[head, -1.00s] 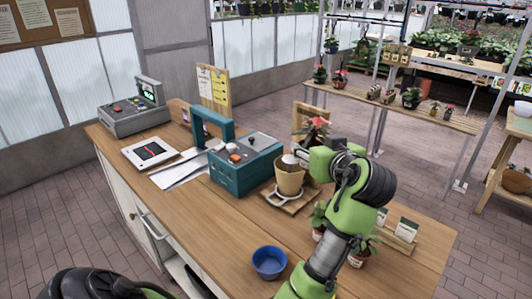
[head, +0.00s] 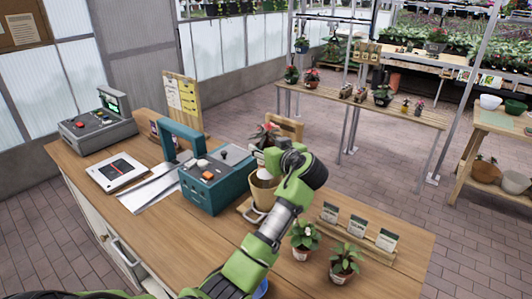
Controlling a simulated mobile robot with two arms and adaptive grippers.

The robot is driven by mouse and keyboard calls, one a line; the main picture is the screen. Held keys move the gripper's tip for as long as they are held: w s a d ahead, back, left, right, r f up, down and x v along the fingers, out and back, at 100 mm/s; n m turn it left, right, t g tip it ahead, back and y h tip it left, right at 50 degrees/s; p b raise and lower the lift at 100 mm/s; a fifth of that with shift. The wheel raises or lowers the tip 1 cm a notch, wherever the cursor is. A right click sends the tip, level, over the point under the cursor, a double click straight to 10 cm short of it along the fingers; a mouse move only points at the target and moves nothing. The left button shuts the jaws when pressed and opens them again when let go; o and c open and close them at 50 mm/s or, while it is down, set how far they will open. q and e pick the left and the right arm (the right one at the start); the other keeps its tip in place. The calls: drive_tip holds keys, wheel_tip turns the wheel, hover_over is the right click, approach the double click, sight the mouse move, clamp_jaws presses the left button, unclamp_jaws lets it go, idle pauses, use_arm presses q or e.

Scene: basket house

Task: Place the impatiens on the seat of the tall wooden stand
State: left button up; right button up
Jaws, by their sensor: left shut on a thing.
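My left gripper (head: 272,160) reaches over the wooden counter, shut and mostly hidden by its own wrist. A small plant with dark leaves and reddish flowers (head: 263,134) shows just beyond it and appears to be held; its base and the grip are hidden. I take this plant for the impatiens. Below the gripper, a tan pot (head: 263,192) stands on the counter, partly covered by my arm. A wooden frame like a chair back (head: 289,127) rises behind the plant. It may be the tall stand, but its seat is hidden. My right gripper is out of view.
A teal machine (head: 212,184) stands left of the tan pot on the wooden counter (head: 390,275). Two potted plants (head: 304,237) (head: 344,262) and a card rack (head: 357,235) are right of my arm. A plant shelf (head: 418,117) stands behind, across open brick floor.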

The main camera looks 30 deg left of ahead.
use_arm(q)
drive_tip(key=shift+w+a+f, duration=0.2)
drive_tip(key=shift+w+f, duration=0.1)
drive_tip(key=shift+f, duration=0.1)
drive_tip(key=f+p, duration=0.1)
drive_tip(key=f, duration=0.1)
drive_tip(key=f+p, duration=0.1)
drive_tip(key=shift+w+a+f+p, duration=0.2)
drive_tip(key=shift+w+f+p, duration=0.05)
drive_tip(key=shift+f+p, duration=0.1)
drive_tip(key=shift+d+f, duration=0.1)
drive_tip(key=shift+f, duration=0.05)
drive_tip(key=o, duration=0.8)
drive_tip(key=shift+f+b, duration=0.1)
drive_tip(key=shift+b, duration=0.25)
drive_tip(key=o, duration=0.4)
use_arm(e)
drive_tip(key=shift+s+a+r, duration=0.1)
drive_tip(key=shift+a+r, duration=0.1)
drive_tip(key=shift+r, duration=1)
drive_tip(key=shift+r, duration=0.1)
